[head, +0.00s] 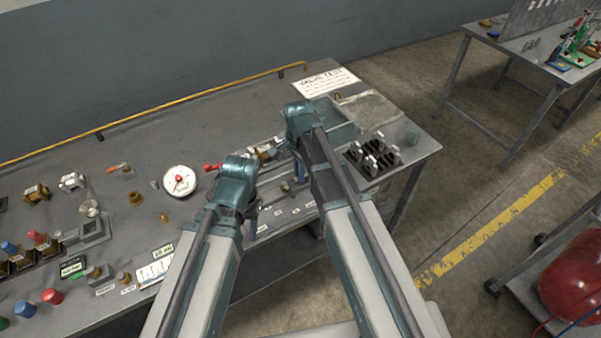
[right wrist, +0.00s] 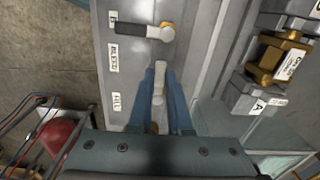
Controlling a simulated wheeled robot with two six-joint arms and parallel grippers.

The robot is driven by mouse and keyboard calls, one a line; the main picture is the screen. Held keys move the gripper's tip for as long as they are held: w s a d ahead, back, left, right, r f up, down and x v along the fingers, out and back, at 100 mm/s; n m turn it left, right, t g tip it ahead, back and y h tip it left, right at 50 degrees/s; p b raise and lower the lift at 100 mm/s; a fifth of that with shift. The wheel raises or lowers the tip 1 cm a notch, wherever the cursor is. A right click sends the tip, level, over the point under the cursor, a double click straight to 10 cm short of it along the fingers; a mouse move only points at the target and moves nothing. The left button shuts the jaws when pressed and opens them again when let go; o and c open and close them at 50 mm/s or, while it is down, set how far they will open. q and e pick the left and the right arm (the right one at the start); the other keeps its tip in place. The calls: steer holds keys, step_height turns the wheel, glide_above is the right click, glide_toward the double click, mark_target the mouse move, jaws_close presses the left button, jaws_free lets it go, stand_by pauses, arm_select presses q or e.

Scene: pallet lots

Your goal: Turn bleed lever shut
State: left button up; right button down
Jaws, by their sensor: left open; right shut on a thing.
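In the right wrist view, my right gripper (right wrist: 160,82) has its two blue fingers closed on a pale grey lever (right wrist: 159,86), which looks like the bleed lever. It lies lengthwise between the fingers, and its base is partly hidden. A label that seems to read BLEED (right wrist: 113,58) is to its left, with a FILL label (right wrist: 117,103) lower down.
A black-handled lever (right wrist: 140,31) on a brass stem sits close above the held lever in the right wrist view. On the bench (head: 130,215) are a gauge (head: 179,181), a red handle (head: 213,167), a green tray (head: 338,121) and a black rack (head: 373,157).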

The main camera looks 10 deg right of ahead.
steer(key=shift+w+m, duration=0.15)
steer(key=shift+m, duration=0.15)
stand_by(0.4)
steer(key=c, duration=0.8)
jaws_free()
steer(key=shift+c, duration=0.2)
arm_select(q)
steer(key=shift+r, duration=0.15)
arm_select(e)
steer(key=shift+r, duration=0.15)
arm_select(q)
step_height(320, 180, up, 14)
steer(key=p, duration=1.4)
steer(key=shift+f, duration=0.2)
arm_select(e)
step_height(320, 180, up, 14)
steer(key=shift+f, duration=0.2)
steer(key=shift+f, duration=0.1)
